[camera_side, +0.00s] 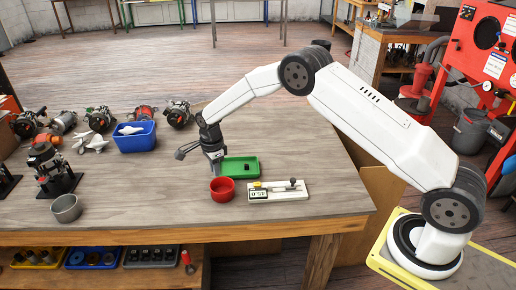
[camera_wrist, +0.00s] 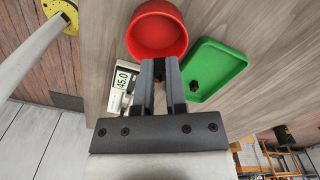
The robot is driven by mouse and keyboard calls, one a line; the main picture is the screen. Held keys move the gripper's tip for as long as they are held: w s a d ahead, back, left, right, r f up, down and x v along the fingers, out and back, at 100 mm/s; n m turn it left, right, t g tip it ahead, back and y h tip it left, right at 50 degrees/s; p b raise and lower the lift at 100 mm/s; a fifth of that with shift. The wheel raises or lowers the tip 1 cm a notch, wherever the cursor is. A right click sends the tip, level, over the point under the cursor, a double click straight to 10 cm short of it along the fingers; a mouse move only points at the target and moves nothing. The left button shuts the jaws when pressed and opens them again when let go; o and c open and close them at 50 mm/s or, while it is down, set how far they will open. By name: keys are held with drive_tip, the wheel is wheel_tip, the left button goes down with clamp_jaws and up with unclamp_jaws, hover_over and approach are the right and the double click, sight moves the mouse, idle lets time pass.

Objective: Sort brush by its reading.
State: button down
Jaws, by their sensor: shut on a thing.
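My gripper (camera_side: 214,172) is above the table just behind the red bowl (camera_side: 222,189), pointing down. In the wrist view my gripper (camera_wrist: 160,64) is shut on a small brush, which is mostly hidden between the jaws. The red bowl (camera_wrist: 159,32) lies just beyond the fingertips there. The green tray (camera_side: 240,177) is behind and right of the bowl and holds a small black block; the tray (camera_wrist: 220,58) also shows in the wrist view. A white gauge (camera_side: 290,191) lies right of the bowl; its display (camera_wrist: 122,78) reads 45.0.
A blue bin (camera_side: 135,142) with pale parts stands left of my gripper, among several alternators (camera_side: 178,113) along the back. A grey metal cup (camera_side: 66,208) and a black-based stand (camera_side: 60,185) are at the left. The table front middle is clear.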

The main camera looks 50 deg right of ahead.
sight(217, 189)
drive_tip(key=shift+f, duration=2)
drive_tip(key=shift+f, duration=2.55)
idle(2.6)
drive_tip(key=c, duration=0.6)
unclamp_jaws()
drive_tip(key=c, duration=0.4)
